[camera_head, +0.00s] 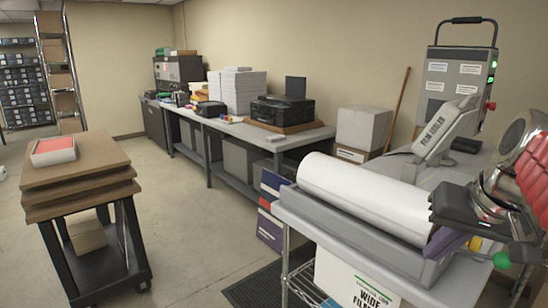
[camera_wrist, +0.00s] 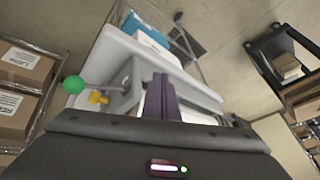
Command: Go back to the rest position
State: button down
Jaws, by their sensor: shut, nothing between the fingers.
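My gripper (camera_head: 436,250) is at the right in the head view, at the near end of a large white roll (camera_head: 360,196). The roll lies in a long grey cradle (camera_head: 345,228) on a bench. The purple fingers point downward and are together, with nothing held. In the wrist view the shut fingers (camera_wrist: 160,82) stand in the middle, over the cradle. Whether they touch the roll or the cradle, I cannot tell. A rest position is not marked in either view.
A green knob (camera_head: 501,260) and a yellow part (camera_head: 475,243) are close beside my gripper. A grey film sealer (camera_head: 447,131) stands behind. A wooden-topped cart (camera_head: 75,180) stands left, with clear floor (camera_head: 190,225) between. A long table (camera_head: 310,139) with equipment lines the wall.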

jog(key=s+a+f+n, duration=0.2)
jog(key=s+a+f, duration=0.2)
jog(key=a+f, duration=0.3)
jog(key=s+a+f+n, duration=0.2)
jog(key=s+a+f, duration=0.3)
jog(key=a+f, duration=0.2)
jog(key=shift+a+f, duration=0.35)
jog(key=shift+f, duration=0.25)
